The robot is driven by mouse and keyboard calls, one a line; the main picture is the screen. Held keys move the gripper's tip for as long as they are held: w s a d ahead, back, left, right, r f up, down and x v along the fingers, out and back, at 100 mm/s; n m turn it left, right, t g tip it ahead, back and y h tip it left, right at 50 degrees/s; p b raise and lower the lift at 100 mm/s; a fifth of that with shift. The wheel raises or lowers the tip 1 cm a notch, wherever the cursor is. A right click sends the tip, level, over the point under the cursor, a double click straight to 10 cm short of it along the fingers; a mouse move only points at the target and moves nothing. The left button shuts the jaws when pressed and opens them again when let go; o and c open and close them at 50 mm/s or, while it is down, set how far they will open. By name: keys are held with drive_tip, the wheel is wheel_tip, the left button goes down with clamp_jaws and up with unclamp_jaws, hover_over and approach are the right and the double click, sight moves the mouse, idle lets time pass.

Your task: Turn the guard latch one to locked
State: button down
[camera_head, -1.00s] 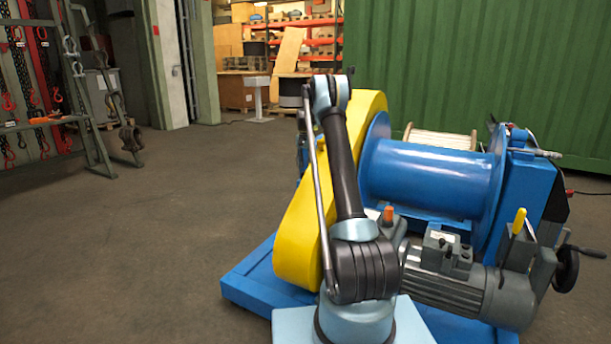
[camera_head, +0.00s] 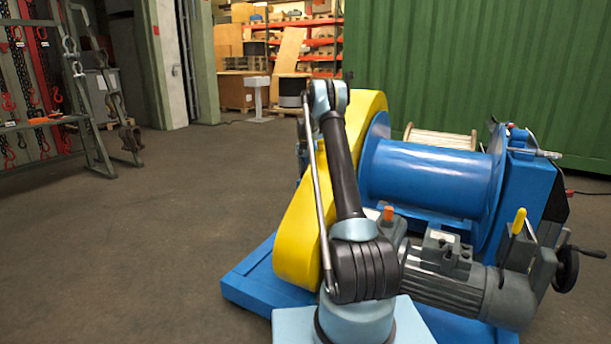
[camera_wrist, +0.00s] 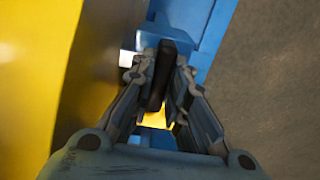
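The yellow chain guard (camera_head: 300,235) stands upright on the left of the blue winch, and its yellow side also fills the left of the wrist view (camera_wrist: 40,70). In the wrist view a narrow dark bar (camera_wrist: 160,75), which looks like the guard latch handle, stands in front of a light blue block beside the guard. My gripper (camera_wrist: 164,72) has its two fingers drawn in on either side of this bar and looks shut on it. The latch's exact angle and any locked mark cannot be made out. In the head view my gripper is hidden behind my arm and the guard.
The blue drum (camera_head: 430,175), the grey motor (camera_head: 440,285) and a yellow-handled lever (camera_head: 518,222) lie right of my arm. The blue base frame (camera_head: 250,280) sticks out low at the front left. Open floor (camera_head: 170,230) lies to the left, with a chain rack (camera_head: 85,95) beyond.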

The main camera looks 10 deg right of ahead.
drive_tip(key=shift+n, duration=1.5)
drive_tip(key=c, duration=1.6)
unclamp_jaws()
drive_tip(key=shift+o, duration=0.2)
drive_tip(key=shift+r, duration=0.1)
wheel_tip(320, 180, up, 12)
